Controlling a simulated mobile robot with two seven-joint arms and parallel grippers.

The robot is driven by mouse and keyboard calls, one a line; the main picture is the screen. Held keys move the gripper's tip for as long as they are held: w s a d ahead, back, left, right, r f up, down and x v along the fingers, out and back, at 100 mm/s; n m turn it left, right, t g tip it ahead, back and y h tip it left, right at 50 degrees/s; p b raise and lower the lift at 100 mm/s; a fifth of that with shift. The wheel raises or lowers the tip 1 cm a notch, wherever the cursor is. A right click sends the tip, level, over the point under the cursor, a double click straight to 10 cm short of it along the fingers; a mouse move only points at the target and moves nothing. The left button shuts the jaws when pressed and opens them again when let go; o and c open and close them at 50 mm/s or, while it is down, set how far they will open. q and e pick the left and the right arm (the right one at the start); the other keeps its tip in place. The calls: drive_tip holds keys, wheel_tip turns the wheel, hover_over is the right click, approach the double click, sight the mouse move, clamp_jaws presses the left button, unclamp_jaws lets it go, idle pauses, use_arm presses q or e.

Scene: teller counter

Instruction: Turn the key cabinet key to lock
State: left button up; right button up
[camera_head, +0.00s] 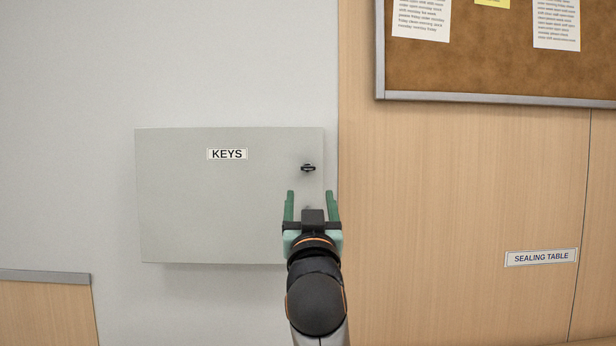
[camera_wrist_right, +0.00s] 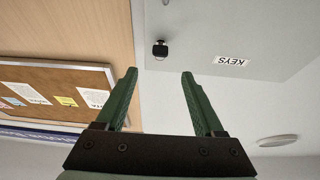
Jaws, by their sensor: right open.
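The grey key cabinet (camera_head: 200,205) hangs on the wall, its door shut, with a "KEYS" label (camera_head: 227,154). The small dark key (camera_head: 308,168) sits in the lock near the door's right edge; its bow looks roughly horizontal in the head view. The key (camera_wrist_right: 160,49) also shows in the right wrist view, ahead of the fingertips and between their lines. My right gripper (camera_head: 311,196) has green fingers, open and empty, just below the key in the head view and apart from it. The fingers (camera_wrist_right: 159,75) also show in the wrist view. My left gripper is not in view.
A cork board (camera_head: 490,70) with pinned papers hangs at the upper right. A "SEALING TABLE" sign (camera_head: 541,257) is on the wood panel (camera_head: 430,200) right of the cabinet. The space around the key is clear.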

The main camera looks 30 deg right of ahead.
sight(308, 168)
drive_tip(key=p+x, duration=0.1)
drive_tip(key=x, duration=1)
drive_tip(key=shift+w+d+p, duration=0.1)
drive_tip(key=shift+w+p, duration=0.2)
drive_tip(key=shift+p, duration=0.05)
drive_tip(key=shift+c, duration=0.2)
clamp_jaws()
